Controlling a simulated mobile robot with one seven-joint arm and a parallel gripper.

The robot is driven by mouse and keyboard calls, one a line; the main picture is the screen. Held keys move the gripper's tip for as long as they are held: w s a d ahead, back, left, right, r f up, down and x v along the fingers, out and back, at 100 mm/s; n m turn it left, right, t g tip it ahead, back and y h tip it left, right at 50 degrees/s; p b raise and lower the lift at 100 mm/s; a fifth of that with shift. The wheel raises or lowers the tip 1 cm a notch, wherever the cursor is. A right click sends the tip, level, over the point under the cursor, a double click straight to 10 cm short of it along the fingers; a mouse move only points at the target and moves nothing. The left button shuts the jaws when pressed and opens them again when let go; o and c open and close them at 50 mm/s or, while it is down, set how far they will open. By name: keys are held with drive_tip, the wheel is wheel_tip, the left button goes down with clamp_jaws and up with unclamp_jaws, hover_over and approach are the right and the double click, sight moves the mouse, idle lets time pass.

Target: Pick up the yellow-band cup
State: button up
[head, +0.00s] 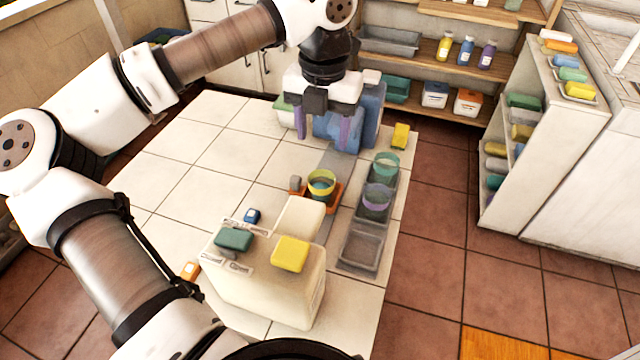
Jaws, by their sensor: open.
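The yellow-band cup (321,187) is a see-through cup with a yellow rim. It stands upright on an orange base (338,192) on the white tiled table, and something blue shows inside it. My gripper (338,140) is open and empty. In the picture it is above and slightly right of the cup, pointing down and apart from it. A blue container is partly hidden behind my gripper.
A grey tray (345,262) right of the cup holds a teal-band cup (386,166) and a purple-band cup (377,199); its front compartment is empty. A cream box (262,290) with a teal sponge (233,239) and yellow sponge (290,254) stands in front.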

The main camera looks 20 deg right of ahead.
approach(321, 180)
wheel_tip(321, 180, down, 2)
drive_tip(key=s, duration=0.2)
drive_tip(key=shift+a+f+p, duration=0.15)
drive_tip(key=shift+f+p, duration=0.5)
drive_tip(key=shift+f, duration=0.8)
drive_tip(key=shift+a+f+p, duration=0.1)
drive_tip(key=shift+f+p, duration=0.5)
drive_tip(key=shift+f, duration=0.8)
drive_tip(key=c, duration=0.7)
